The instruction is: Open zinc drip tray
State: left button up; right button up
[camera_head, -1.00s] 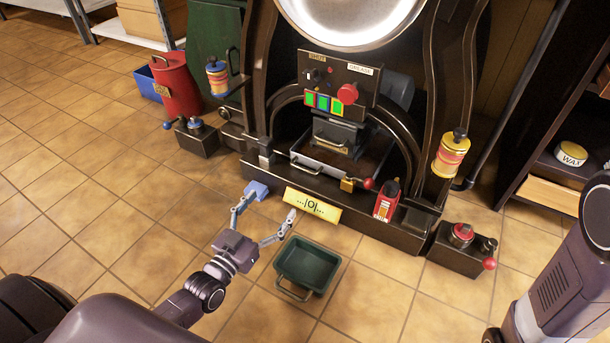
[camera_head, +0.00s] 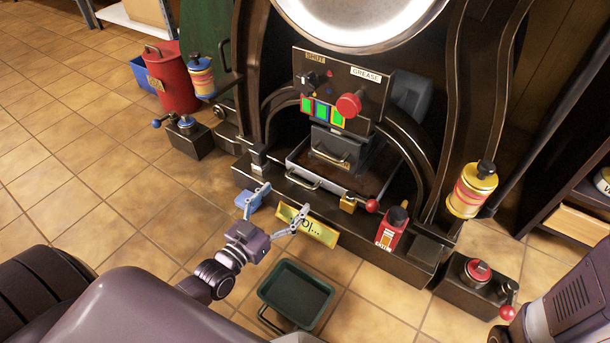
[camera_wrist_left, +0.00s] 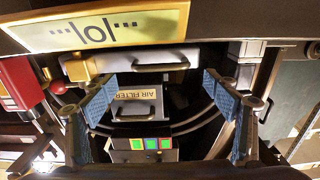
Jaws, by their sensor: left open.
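The drip tray (camera_head: 320,182) is a shallow light-grey metal drawer with a bar handle, low in the middle of the press under the air filter drawer (camera_head: 328,146). It looks pushed in. In the left wrist view the tray front (camera_wrist_left: 92,67) and its handle show upside down beyond my fingers, with the air filter drawer (camera_wrist_left: 132,108) below it. My left gripper (camera_head: 283,200) is open and empty, in front of the press base and short of the tray handle. In the wrist view its blue-padded fingers (camera_wrist_left: 160,88) are wide apart. My right gripper is out of view.
A yellow plate (camera_head: 318,231) on the press base is close to my left fingers. A green bin (camera_head: 296,295) stands on the floor below. A brass block with a red-knobbed lever (camera_head: 348,203) and a red box (camera_head: 392,230) sit right of the tray.

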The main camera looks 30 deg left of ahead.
aim_at(300, 183)
pick_arm(q)
jog(key=w+b, duration=0.1)
jog(key=w, duration=0.1)
jog(key=w+b, duration=0.1)
jog(key=w, duration=0.1)
jog(key=w+b, duration=0.2)
jog(key=shift+d+f, duration=0.1)
jog(key=shift+d, duration=0.3)
jog(key=shift+w+d, duration=0.1)
jog(key=shift+w, duration=0.4)
